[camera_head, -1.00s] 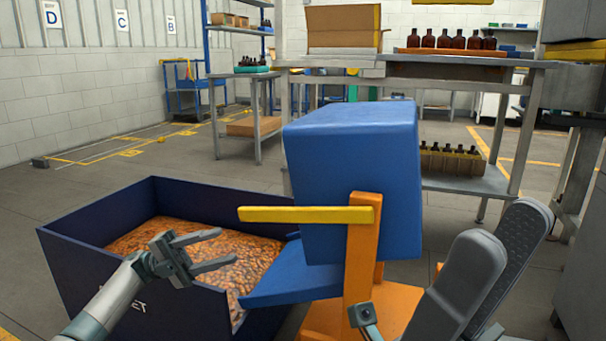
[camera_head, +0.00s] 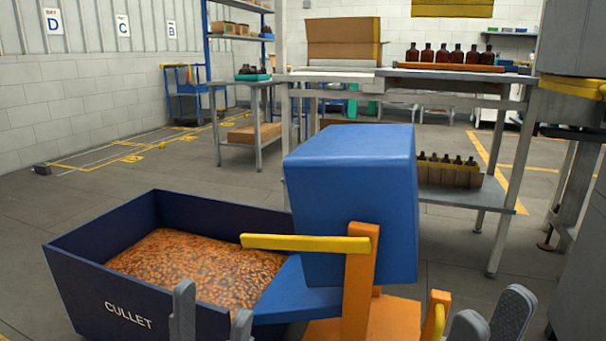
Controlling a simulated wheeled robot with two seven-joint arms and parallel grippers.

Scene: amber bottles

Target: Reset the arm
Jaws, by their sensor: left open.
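My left gripper (camera_head: 213,303) shows at the bottom edge, in front of the cullet bin (camera_head: 75,285). Its two grey fingers point up and stand apart, with nothing seen between them. The rest of the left arm is out of view. Grey finger parts of my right gripper (camera_head: 491,308) show at the bottom right.
The dark blue bin holds amber cullet (camera_head: 195,267). A blue box-shaped machine (camera_head: 350,205) with a yellow bar (camera_head: 305,243) and orange supports stands beside it. Behind are a metal bench (camera_head: 455,86), a row of amber bottles (camera_head: 443,54) and a carton of bottles (camera_head: 449,175).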

